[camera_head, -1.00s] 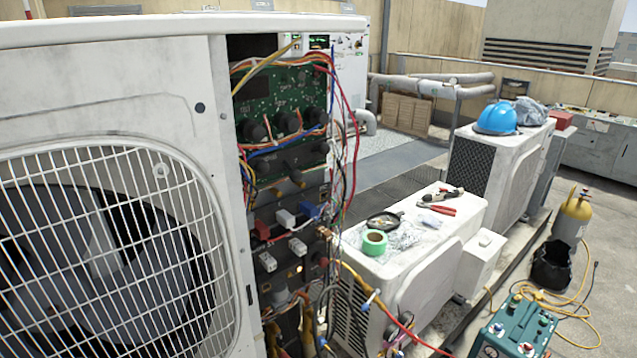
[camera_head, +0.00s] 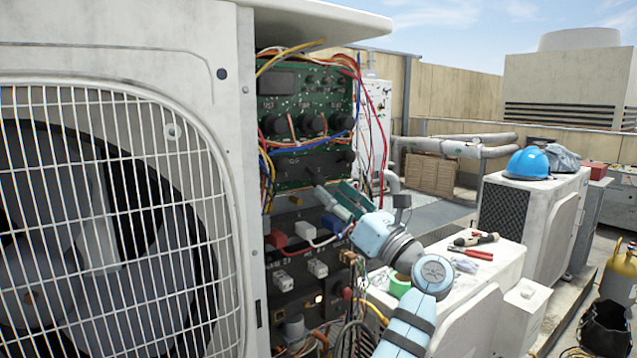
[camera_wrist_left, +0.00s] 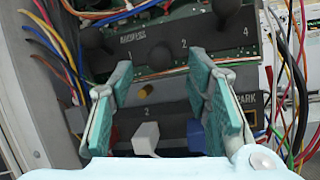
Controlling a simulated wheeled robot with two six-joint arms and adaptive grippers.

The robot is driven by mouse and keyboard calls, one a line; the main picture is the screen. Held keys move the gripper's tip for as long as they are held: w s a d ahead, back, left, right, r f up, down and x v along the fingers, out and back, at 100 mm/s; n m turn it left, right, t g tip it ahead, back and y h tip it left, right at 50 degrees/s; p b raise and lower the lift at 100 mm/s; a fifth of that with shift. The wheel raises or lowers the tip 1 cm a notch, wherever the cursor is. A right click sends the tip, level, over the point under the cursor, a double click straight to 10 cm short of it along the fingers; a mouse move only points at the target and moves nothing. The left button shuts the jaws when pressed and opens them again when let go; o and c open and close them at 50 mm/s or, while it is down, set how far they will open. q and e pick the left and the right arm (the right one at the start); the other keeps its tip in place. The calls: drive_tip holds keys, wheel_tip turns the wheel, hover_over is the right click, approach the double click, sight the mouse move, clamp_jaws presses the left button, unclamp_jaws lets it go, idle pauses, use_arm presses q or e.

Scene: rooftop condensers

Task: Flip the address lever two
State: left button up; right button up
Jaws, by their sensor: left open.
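The address strip (camera_wrist_left: 140,40) is a dark panel marked 1, 2 and 4 in the left wrist view. A dark round lever end (camera_wrist_left: 160,57) sits near the 2, ahead of the gap between my fingers. Another dark lever end (camera_wrist_left: 95,40) is at the left, near the 1. My left gripper (camera_wrist_left: 163,95) is open, its two teal finger pads apart with nothing held between them. In the head view my left gripper (camera_head: 336,196) is in front of the open control bay, just below the address row, and its fingers and wrist hide part of it.
A green circuit board (camera_head: 300,95) with dark knobs is above. A white plug (camera_wrist_left: 147,137) and a blue plug (camera_wrist_left: 196,136) sit below the strip. Loose wires (camera_head: 375,130) hang at the bay's right edge. A white unit (camera_head: 500,262) with tools stands to the right.

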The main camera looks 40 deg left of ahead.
sight(323, 185)
use_arm(q)
drive_tip(key=x, duration=0.5)
drive_tip(key=shift+a+r, duration=0.15)
drive_tip(key=shift+a, duration=0.1)
clamp_jaws()
wheel_tip(323, 185, up, 5)
drive_tip(key=m+g+h+p, duration=0.1)
drive_tip(key=h+p, duration=0.7)
drive_tip(key=p, duration=0.8)
drive_tip(key=shift+a+g+h+p, duration=0.1)
drive_tip(key=shift+g+h+p, duration=0.2)
drive_tip(key=shift+h+p, duration=0.8)
unclamp_jaws()
drive_tip(key=shift+w+f, duration=0.1)
drive_tip(key=shift+f, duration=0.1)
